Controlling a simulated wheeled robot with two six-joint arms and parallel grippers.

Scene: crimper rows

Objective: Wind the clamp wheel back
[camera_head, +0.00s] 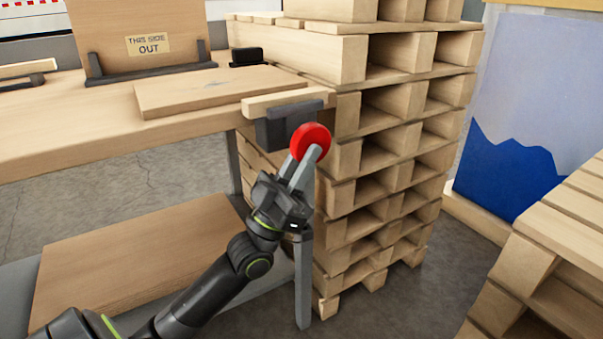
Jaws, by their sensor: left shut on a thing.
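The red clamp wheel (311,142) is at the front edge of the wooden workbench, in front of the dark clamp body (283,122). A pale wooden jaw strip (287,101) lies along the top of the clamp. My left gripper (304,160) reaches up from below and is shut on the wheel, with its grey fingers at the wheel's lower side. The fingers hide part of the wheel's lower rim. My right gripper is not in view.
A tall stack of wooden pallets (392,157) stands right beside the clamp. The bench top (90,113) carries a flat board (208,90) and an upright "THIS SIDE OUT" panel (137,30). A lower shelf board (140,258) lies beneath. More pallets (562,250) stand at the right.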

